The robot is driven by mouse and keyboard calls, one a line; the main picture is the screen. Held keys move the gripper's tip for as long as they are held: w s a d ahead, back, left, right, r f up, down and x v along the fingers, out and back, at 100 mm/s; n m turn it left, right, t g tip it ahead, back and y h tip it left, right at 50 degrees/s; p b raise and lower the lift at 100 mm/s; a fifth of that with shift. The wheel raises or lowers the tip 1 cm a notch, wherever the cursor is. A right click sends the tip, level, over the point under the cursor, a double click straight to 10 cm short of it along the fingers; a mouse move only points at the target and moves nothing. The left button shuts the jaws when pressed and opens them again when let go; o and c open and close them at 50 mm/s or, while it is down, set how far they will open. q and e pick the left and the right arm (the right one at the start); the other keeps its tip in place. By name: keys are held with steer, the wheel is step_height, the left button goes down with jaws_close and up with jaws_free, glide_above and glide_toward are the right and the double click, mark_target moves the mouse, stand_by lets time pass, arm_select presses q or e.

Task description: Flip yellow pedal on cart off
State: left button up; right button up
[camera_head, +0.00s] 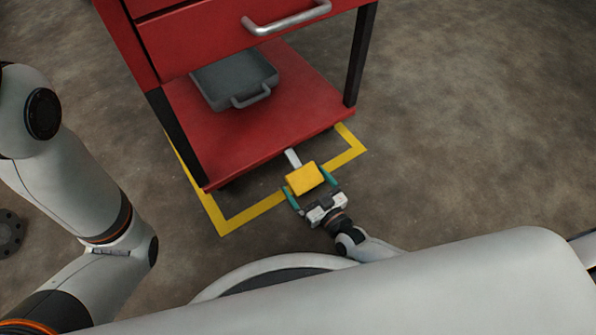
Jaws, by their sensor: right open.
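The yellow pedal (304,179) sticks out from under the front edge of the red cart (262,142) on a short pale lever (292,158). My right gripper (309,188) is low at the pedal, with its green-tipped fingers open, one on the left and one on the right of the pedal. I cannot tell whether the fingers touch it. The left gripper is outside the view; only my left arm shows at the left.
A grey tray (222,84) with a handle sits on the cart's lower shelf. The drawer handle (287,20) is above. Yellow floor tape (252,211) outlines the cart's place. The concrete floor (470,110) to the right is clear.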

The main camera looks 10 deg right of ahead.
steer(key=shift+w+a, duration=0.15)
steer(key=shift+w, duration=0.25)
steer(key=shift+c, duration=0.2)
